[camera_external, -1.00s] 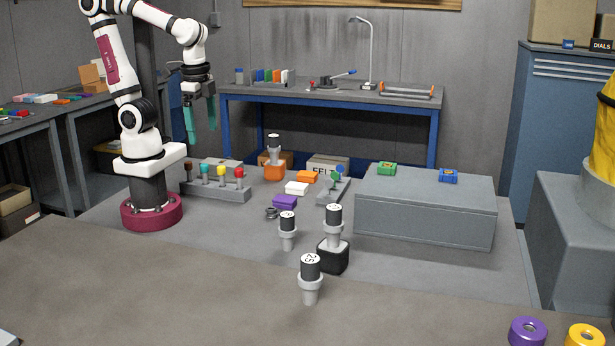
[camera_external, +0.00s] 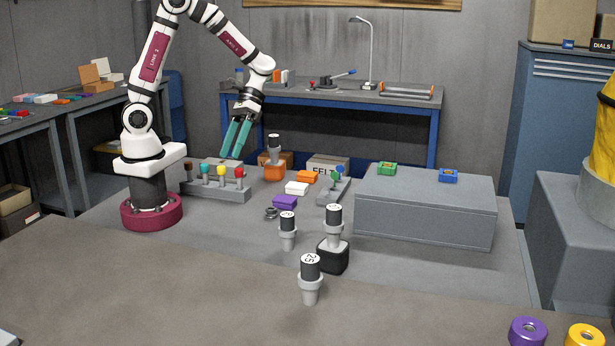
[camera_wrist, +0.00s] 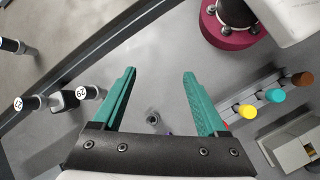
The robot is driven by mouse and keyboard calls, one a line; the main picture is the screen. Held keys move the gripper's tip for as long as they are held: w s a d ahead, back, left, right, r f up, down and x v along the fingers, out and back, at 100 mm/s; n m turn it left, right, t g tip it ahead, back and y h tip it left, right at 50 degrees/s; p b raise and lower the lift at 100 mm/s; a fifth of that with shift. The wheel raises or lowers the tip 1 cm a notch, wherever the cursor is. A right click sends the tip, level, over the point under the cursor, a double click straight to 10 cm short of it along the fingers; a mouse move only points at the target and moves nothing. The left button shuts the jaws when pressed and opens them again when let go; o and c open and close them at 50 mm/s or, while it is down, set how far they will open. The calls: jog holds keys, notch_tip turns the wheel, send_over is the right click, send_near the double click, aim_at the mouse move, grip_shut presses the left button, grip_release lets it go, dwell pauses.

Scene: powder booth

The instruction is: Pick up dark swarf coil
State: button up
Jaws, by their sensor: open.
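The dark swarf coil (camera_external: 271,213) is a small dark ring lying on the grey table, just left of the purple block (camera_external: 284,202). In the wrist view the coil (camera_wrist: 153,118) shows in the gap between my fingers, close to the gripper's palm edge. My gripper (camera_external: 231,156) has teal fingers and hangs tilted above the table, higher than the coil and to its left in the external view. In the wrist view the fingers (camera_wrist: 159,73) are spread wide apart with nothing held between them.
A rack of coloured knobs (camera_external: 218,190) stands below my gripper. A white block (camera_external: 296,188) and an orange block (camera_external: 307,176) lie behind the purple one. Black-topped cylinders (camera_external: 288,229) stand right of the coil. A large grey box (camera_external: 425,212) fills the right side.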

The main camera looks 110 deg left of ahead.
jog(key=w+a+f+n+t+h, duration=0.2)
jog(key=a+f+n+t+h, duration=0.15)
jog(key=a+n, duration=0.25)
jog(key=n+t, duration=0.5)
jog(key=n, duration=0.3)
send_near(272, 212)
jog(key=v, duration=0.5)
jog(key=shift+f, duration=0.15)
jog(key=shift+w+f+n+t, duration=0.1)
jog(key=shift+f+n+t, duration=0.15)
jog(key=shift+f+n, duration=0.1)
jog(key=x, duration=1.1)
jog(key=shift+d, duration=0.25)
grip_shut()
